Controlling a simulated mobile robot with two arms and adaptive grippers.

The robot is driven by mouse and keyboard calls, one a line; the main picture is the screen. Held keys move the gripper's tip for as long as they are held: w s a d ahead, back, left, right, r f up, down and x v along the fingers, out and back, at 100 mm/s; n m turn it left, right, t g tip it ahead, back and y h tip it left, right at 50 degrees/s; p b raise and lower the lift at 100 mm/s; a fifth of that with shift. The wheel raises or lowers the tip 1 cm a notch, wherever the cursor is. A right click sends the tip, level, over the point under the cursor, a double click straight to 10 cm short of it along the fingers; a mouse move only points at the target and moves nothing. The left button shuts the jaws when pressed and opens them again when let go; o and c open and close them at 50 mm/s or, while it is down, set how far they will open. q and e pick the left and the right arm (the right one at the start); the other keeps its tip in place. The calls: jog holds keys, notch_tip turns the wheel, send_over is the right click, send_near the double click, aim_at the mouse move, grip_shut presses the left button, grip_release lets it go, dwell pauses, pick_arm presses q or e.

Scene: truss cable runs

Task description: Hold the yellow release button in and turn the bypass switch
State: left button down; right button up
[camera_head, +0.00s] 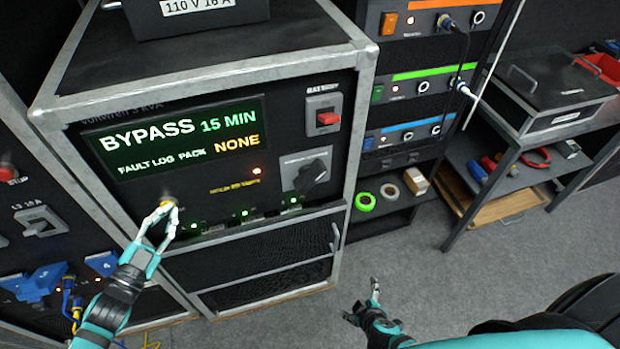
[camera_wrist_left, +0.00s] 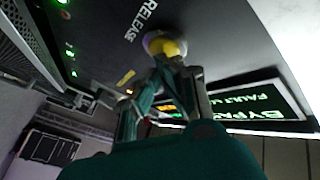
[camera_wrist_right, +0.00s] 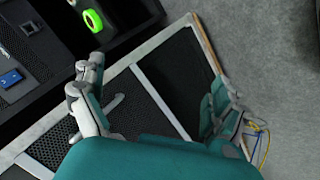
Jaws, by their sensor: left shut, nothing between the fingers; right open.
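The yellow release button (camera_head: 168,201) is on the lower left of the black cabinet front. In the left wrist view the button (camera_wrist_left: 168,46) sits in a pale ring beside the word RELEASE. My left gripper (camera_head: 166,212) is shut and empty, its fingertips at the button, seemingly touching it; they hide part of it. How far the button is in, I cannot tell. The bypass switch (camera_head: 311,174) is a black rotary knob on a grey plate, set at a slant, with nothing touching it. My right gripper (camera_head: 361,300) is open and empty, low and right of the cabinet.
The display (camera_head: 178,137) reads BYPASS 15 MIN, FAULT LOG PACK NONE. A red switch (camera_head: 327,118) sits above the bypass switch. A rack shelf with a green tape roll (camera_head: 365,201) stands to the right. The floor (camera_head: 450,285) around my right gripper is clear.

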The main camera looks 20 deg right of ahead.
jog(key=w+a+r+n+t, duration=0.1)
jog(key=w+a+r+t, duration=0.1)
jog(key=w+r, duration=0.35)
jog(key=w+a+r+t, duration=0.2)
jog(key=r, duration=0.6)
jog(key=t+y, duration=0.2)
jog(key=t, duration=0.4)
send_near(313, 184)
jog(key=shift+s+a+r+n, duration=0.1)
jog(key=shift+s+r+n, duration=0.1)
jog(key=shift+s+n, duration=0.15)
jog(key=w, duration=1.2)
jog(key=shift+c, duration=0.4)
jog(key=c, duration=0.9)
